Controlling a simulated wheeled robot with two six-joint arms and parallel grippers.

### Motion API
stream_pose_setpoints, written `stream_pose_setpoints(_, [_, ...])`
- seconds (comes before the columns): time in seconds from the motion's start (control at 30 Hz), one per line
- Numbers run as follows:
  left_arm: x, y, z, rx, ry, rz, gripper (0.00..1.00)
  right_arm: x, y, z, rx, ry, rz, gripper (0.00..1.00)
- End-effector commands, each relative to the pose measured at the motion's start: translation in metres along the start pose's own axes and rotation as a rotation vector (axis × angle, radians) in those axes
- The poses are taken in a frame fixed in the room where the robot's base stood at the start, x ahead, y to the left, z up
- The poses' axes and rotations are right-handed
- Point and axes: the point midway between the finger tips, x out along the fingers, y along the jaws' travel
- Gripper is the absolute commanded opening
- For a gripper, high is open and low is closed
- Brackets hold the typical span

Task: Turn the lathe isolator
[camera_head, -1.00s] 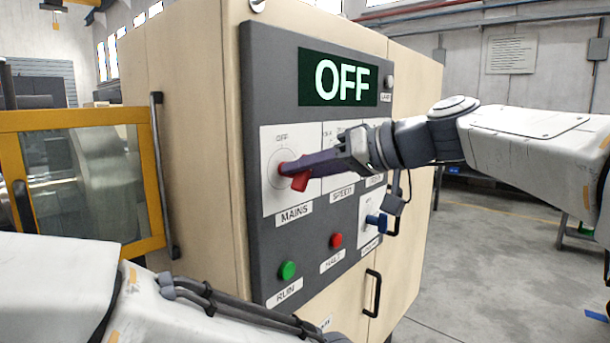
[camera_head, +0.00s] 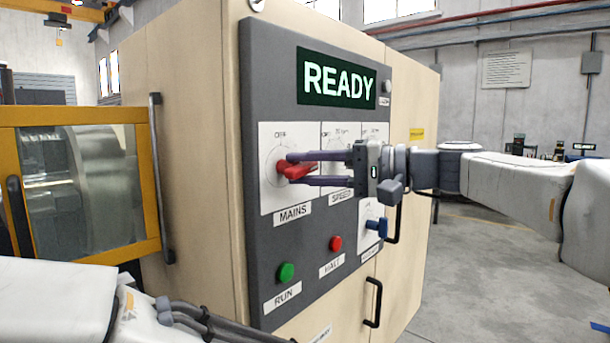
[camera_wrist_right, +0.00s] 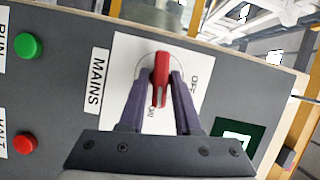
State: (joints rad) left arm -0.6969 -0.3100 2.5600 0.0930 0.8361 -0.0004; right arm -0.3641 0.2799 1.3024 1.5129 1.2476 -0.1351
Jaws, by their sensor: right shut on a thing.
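The red isolator handle (camera_head: 291,170) sits on a white plate (camera_head: 272,203) labelled MAINS on the grey panel. It points to the right in the head view, and in the right wrist view the red handle (camera_wrist_right: 161,78) points toward the ON mark. My right gripper (camera_head: 290,169) has one finger above and one below the handle and is shut on it; the fingers (camera_wrist_right: 160,80) flank it in the wrist view. The display (camera_head: 338,80) reads READY. My left arm shows at the lower left; its gripper is out of view.
Below are a green RUN button (camera_head: 286,272) and a red HALT button (camera_head: 335,243). A black door handle (camera_head: 373,300) and a yellow-framed window (camera_head: 85,190) stick out nearby.

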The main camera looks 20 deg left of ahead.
Motion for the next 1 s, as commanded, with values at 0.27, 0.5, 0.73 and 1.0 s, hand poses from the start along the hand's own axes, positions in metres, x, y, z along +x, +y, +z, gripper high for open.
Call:
stream_pose_setpoints(0.27, [0.0079,-0.0006,0.0004,0.0,0.0,0.0,0.0,-0.0002,0.0027,-0.0006,0.118,0.002,-0.047,0.0])
stream_pose_setpoints(0.5, [0.0094,-0.0007,0.0005,0.0,0.0,0.0,0.0,-0.0003,0.0019,-0.0007,0.156,0.003,-0.063,0.0])
stream_pose_setpoints(0.73, [0.0094,-0.0007,0.0005,0.0,0.0,0.0,0.0,-0.0002,0.0017,-0.0007,0.159,0.003,-0.065,0.0])
stream_pose_setpoints(1.0, [0.0094,-0.0007,0.0005,0.0,0.0,0.0,0.0,-0.0002,0.0017,-0.0006,0.158,0.002,-0.064,0.5])
